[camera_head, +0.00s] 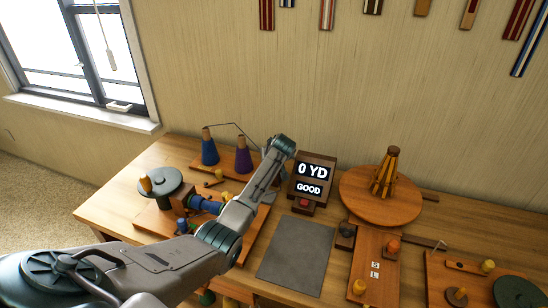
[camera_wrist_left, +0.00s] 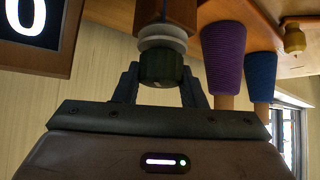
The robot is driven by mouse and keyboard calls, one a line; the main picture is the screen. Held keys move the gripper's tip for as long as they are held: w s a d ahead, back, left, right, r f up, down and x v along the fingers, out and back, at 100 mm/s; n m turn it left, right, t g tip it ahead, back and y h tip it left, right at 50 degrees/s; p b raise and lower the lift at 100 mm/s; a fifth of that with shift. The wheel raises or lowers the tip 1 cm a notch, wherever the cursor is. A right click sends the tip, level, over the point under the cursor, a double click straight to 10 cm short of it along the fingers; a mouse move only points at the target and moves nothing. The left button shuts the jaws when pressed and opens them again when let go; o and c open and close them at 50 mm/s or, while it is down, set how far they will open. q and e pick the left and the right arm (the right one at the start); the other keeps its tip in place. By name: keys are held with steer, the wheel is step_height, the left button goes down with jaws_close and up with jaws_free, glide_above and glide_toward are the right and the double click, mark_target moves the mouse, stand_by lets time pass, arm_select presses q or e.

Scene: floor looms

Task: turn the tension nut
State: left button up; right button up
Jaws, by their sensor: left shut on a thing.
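The tension nut (camera_wrist_left: 161,67) is a dark ribbed knob in the left wrist view. It sits against a pale washer (camera_wrist_left: 162,44) at the end of a wooden post (camera_wrist_left: 166,12). My left gripper (camera_wrist_left: 160,72) has one finger on each side of the nut and is shut on it. In the head view my left arm reaches over the bench and hides the nut and the fingers. My right gripper is in neither view.
A purple cone (camera_head: 243,156) and a blue cone (camera_head: 209,150) stand behind my arm. A display (camera_head: 312,176) reads "0 YD" and "GOOD". A round wooden turntable (camera_head: 357,190) is to the right. The grey mat (camera_head: 297,250) is clear.

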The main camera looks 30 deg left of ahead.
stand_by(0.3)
arm_select(q)
steer(key=o, duration=1)
steer(key=b+v, duration=0.2)
steer(key=v, duration=0.8)
steer(key=shift+d+r, duration=0.2)
steer(key=shift+d, duration=0.1)
steer(key=shift+s, duration=0.15)
